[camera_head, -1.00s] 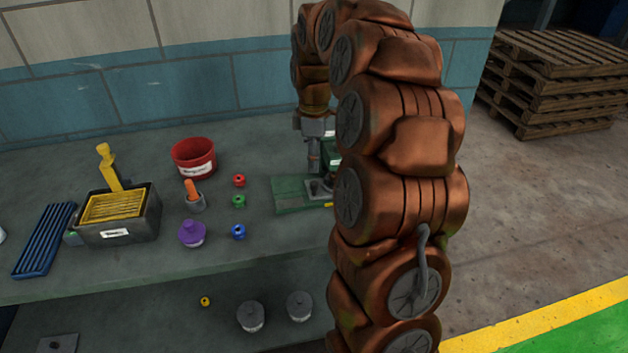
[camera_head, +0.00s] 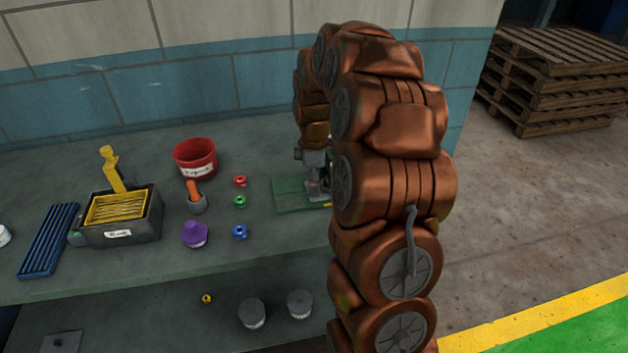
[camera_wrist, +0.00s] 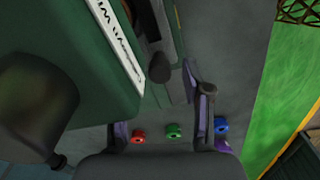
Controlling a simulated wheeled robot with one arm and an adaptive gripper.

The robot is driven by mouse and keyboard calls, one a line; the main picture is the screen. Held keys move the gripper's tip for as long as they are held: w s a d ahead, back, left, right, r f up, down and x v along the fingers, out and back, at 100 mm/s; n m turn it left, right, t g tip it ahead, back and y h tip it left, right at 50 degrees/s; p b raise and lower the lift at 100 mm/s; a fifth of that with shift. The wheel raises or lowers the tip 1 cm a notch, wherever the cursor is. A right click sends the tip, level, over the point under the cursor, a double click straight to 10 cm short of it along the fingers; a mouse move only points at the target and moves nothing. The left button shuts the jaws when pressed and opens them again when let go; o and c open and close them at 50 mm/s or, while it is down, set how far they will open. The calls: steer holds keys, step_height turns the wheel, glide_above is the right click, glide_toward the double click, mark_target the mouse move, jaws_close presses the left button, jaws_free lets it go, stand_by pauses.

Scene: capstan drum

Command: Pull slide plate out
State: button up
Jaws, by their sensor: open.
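The green machine (camera_head: 296,195) stands on the workbench, mostly hidden behind my arm in the head view. My gripper (camera_head: 316,178) is down at the machine, close to its upright part. In the wrist view the machine's green housing (camera_wrist: 75,45) with a white label fills the upper left. A dark knob (camera_wrist: 160,76) and a narrow flat part with rails (camera_wrist: 171,35) lie beside it; I cannot tell for sure which part is the slide plate. My gripper (camera_wrist: 160,115) also shows there, fingers apart with nothing seen between them; its left finger is partly hidden by the housing.
Red, green and blue small parts (camera_head: 240,202) lie left of the machine. A red bucket (camera_head: 195,158), a purple container (camera_head: 195,234), a dark box with yellow slats (camera_head: 120,218) and a blue rack (camera_head: 50,240) stand farther left.

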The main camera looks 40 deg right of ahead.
steer(key=shift+c, duration=0.3)
jaws_close()
stand_by(0.3)
